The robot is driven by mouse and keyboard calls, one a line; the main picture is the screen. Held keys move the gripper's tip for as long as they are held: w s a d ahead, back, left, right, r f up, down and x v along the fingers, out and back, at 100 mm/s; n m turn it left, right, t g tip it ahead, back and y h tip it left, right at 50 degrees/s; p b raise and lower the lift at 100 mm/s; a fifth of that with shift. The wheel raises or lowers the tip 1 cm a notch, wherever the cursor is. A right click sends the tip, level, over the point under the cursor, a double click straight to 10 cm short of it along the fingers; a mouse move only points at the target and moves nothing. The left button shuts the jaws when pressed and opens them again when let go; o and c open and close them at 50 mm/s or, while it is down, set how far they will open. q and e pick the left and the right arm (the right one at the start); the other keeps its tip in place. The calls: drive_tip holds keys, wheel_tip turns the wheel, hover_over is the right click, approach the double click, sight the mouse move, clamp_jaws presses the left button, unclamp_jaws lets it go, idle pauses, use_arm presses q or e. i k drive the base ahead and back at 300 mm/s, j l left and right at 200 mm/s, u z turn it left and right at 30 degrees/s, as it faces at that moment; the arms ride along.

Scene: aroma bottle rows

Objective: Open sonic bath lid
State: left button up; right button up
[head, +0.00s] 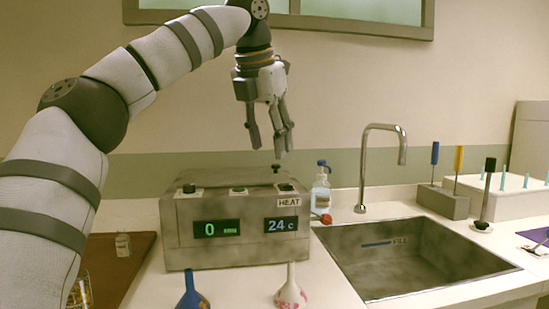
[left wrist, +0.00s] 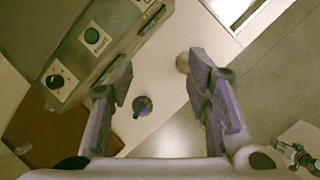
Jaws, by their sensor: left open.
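The sonic bath (head: 238,228) is a grey box on the counter, with a green "0" display, a "24 c" display and a HEAT label on its front. A small dark knob (head: 276,168) stands up from its top toward the back; it looks like the lid's handle, though the lid's outline is hard to make out. My left gripper (head: 269,145) hangs above the box, fingers pointing down, open and empty, apart from the knob. In the left wrist view the bath (left wrist: 75,62) fills the upper left, outside the open fingers.
A brown board (head: 118,262) lies left. The air around the gripper is clear.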

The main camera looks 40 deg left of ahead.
sight(273, 174)
drive_tip(key=i+j, duration=0.3)
drive_tip(key=j, duration=0.15)
drive_tip(key=i+j, duration=0.35)
drive_tip(key=j, duration=0.1)
